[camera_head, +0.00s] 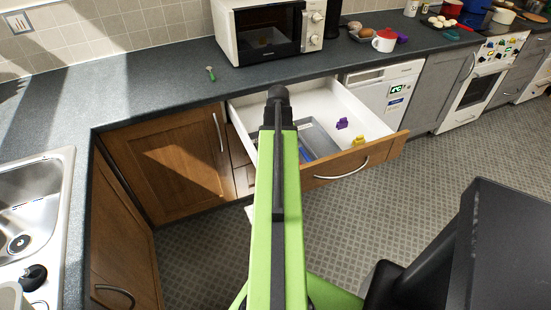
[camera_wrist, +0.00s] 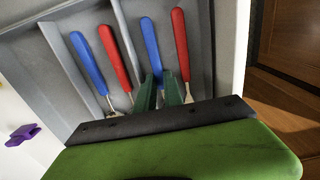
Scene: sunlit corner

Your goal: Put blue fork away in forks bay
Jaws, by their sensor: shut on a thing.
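In the wrist view my gripper (camera_wrist: 163,88) has its green fingers closed around the lower end of a blue-handled piece of cutlery, the blue fork (camera_wrist: 151,42). Its metal head is hidden behind the fingers and gripper body. The fork is over or in the right-hand compartment of a grey cutlery tray (camera_wrist: 28,65). A red handle (camera_wrist: 180,45) lies just right of it in that compartment. Left of the divider lie another blue handle (camera_wrist: 87,62) and a red handle (camera_wrist: 115,57). I cannot tell whether the held fork touches the tray floor. In the head view my arm hides the gripper.
The tray sits in an open white drawer (camera_head: 362,112) with a wooden front (camera_head: 350,164). A purple clip (camera_head: 342,123) and a yellow clip (camera_head: 358,141) lie in the drawer's right part. A green-handled utensil (camera_head: 211,73) lies on the counter (camera_head: 170,90) beside the microwave (camera_head: 270,32).

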